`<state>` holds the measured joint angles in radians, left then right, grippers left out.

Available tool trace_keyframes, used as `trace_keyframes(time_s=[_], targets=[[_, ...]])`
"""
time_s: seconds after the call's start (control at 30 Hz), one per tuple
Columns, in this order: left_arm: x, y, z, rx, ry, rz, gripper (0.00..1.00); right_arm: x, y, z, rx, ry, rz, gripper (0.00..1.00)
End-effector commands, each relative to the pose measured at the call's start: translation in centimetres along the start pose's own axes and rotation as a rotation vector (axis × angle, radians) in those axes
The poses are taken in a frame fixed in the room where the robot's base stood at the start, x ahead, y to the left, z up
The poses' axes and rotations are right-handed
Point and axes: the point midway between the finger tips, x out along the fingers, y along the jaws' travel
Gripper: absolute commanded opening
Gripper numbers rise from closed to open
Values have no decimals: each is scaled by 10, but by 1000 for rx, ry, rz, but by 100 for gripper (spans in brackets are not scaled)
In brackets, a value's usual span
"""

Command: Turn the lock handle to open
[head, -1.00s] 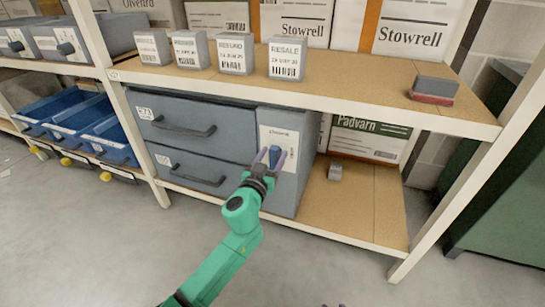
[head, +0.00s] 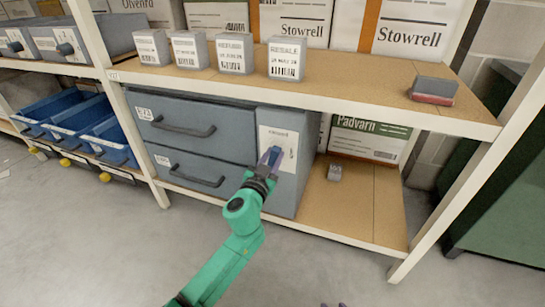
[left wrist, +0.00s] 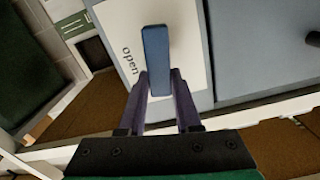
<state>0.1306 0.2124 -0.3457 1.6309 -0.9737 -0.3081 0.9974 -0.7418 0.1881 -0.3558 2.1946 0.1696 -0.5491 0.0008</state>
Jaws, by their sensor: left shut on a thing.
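The lock handle (head: 274,157) is a blue bar on a white label plate (head: 289,140) on the front of the grey cabinet (head: 290,190). In the left wrist view the blue handle (left wrist: 156,55) stands out from the plate, beside the printed word "open". My left gripper (head: 269,158) is shut on the handle, with one purple finger on each side of its lower part in the left wrist view (left wrist: 160,82). The fingers hide part of the handle in the head view.
Two grey drawers (head: 190,125) with dark pull handles are left of the lock. A shelf board (head: 350,80) above carries several labelled boxes. A white rack post (head: 470,190) stands further right.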

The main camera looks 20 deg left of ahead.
Motion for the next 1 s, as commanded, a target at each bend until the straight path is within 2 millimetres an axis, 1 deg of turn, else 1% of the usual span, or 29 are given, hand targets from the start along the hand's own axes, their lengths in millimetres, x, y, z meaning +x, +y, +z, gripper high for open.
trace_keyframes(time_s=[0.27,0.6,1.0], targets=[[0,5,2,248,-2,1,0,3,-5,2,4,19,-12,50],[0,12,5,572,-2,1,0,6,-5,8,11,36,-17,50],[0,17,10,954,-2,2,0,6,-9,8,20,71,-25,50]])
